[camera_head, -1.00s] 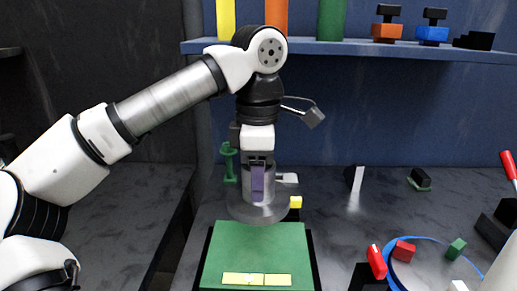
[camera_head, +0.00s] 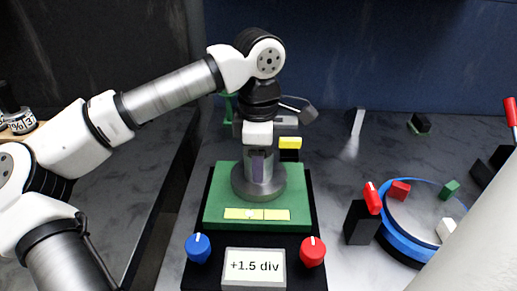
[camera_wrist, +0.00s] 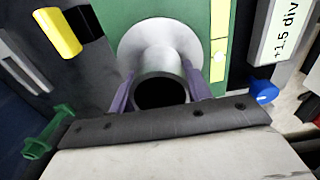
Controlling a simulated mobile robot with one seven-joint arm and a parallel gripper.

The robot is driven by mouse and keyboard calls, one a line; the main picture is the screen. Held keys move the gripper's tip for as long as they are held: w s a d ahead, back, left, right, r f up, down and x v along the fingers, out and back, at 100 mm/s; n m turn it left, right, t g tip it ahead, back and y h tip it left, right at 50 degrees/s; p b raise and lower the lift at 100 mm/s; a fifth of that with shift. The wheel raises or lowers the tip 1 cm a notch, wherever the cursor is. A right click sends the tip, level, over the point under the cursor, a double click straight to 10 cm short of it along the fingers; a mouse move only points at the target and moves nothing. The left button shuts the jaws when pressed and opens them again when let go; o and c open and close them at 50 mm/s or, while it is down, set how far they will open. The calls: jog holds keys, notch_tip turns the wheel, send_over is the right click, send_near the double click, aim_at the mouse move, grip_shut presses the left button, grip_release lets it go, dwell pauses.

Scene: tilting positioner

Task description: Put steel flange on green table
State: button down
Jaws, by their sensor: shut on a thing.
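The steel flange is a grey round disc with a hollow neck (camera_head: 270,189); it also shows in the wrist view (camera_wrist: 160,50). It sits upright at the upper middle of the green table (camera_head: 219,195), apparently in contact with its surface. My gripper (camera_head: 258,165) is above the flange, with its purple fingers shut on the neck; they show on both sides of the neck in the wrist view (camera_wrist: 160,92). The green table bears a yellow strip (camera_head: 256,214) near its front edge. Part of the table behind the flange and arm is hidden.
In front of the table are a blue knob (camera_head: 198,247), a red knob (camera_head: 312,251) and a display (camera_head: 254,267) reading "+1.5 div". A yellow block (camera_head: 290,142) stands behind. A blue-rimmed round plate (camera_head: 400,242) with small blocks is to the right.

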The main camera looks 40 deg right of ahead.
jog(key=shift+r, duration=0.1)
jog(key=c, duration=0.7)
grip_release()
jog(key=shift+o, duration=0.2)
notch_tip(320, 180, up, 12)
